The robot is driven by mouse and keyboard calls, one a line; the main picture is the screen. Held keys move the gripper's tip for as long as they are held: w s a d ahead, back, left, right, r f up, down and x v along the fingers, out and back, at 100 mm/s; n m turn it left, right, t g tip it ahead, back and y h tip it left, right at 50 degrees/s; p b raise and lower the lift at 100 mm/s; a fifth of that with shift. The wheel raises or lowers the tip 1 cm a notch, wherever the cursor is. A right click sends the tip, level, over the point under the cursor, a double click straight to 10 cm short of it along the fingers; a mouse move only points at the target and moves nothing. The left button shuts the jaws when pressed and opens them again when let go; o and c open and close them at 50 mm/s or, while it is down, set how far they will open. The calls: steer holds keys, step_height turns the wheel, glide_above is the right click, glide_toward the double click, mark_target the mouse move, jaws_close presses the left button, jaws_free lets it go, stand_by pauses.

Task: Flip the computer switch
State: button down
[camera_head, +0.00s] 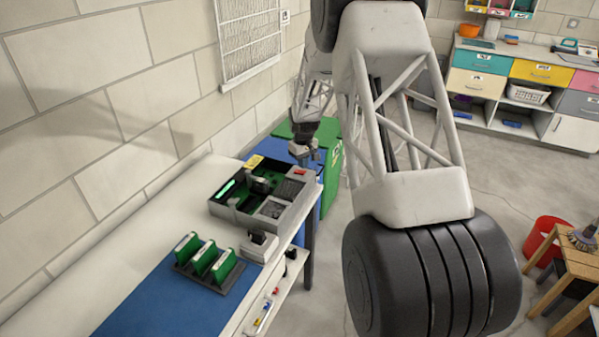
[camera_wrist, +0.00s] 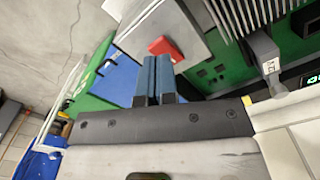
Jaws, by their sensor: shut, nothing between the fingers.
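The open computer case (camera_head: 262,190) is a grey box with green boards inside, lying on the table. Its red switch (camera_head: 299,171) sits on the grey top at the case's far right corner. In the wrist view the red switch (camera_wrist: 166,48) shows just beyond the fingertips. My gripper (camera_head: 304,160) is over that corner, close to the switch. In the wrist view my gripper's two blue fingers (camera_wrist: 155,60) are together with nothing between them. I cannot tell whether the fingertips touch the switch.
Green cards in a dark rack (camera_head: 208,262) stand on the table's blue mat (camera_head: 165,300). A small grey device (camera_head: 260,246) sits beside the case. Green and blue bins (camera_head: 330,175) stand beyond the table end. A wooden stool (camera_head: 575,265) and red bucket (camera_head: 545,240) are at right.

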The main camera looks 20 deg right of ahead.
mark_target(303, 172)
steer(key=shift+f, duration=1.3)
stand_by(1.4)
steer(key=shift+r, duration=3.5)
